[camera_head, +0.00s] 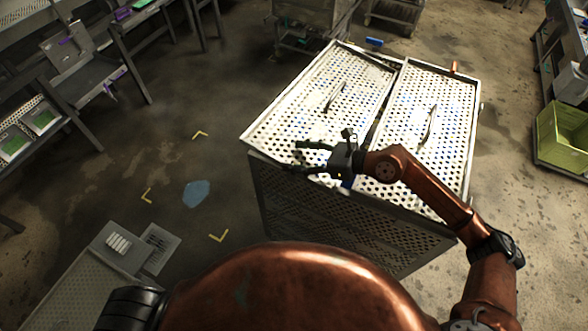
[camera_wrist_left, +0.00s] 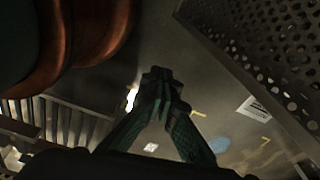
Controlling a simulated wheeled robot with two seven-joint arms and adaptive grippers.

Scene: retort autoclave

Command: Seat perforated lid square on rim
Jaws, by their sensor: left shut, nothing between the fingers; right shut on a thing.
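The perforated lid (camera_head: 320,95) is a pale metal sheet full of holes, with a raised handle. It lies over the left half of a perforated metal basket (camera_head: 320,215) in the head view. Its left corner sticks out slightly past the basket wall, and I cannot tell whether it sits flush on the rim. My right gripper (camera_head: 299,157) is at the lid's near edge, shut on it; the exact contact is hard to see. My left gripper (camera_wrist_left: 160,76) is shut and empty above the floor in the left wrist view, apart from the basket (camera_wrist_left: 262,62).
A second perforated panel (camera_head: 432,120) with a handle covers the basket's right half. Benches (camera_head: 85,75) stand at the left and a green crate (camera_head: 562,138) at the right. The floor left of the basket is open, with yellow corner marks and a bluish patch (camera_head: 196,193).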

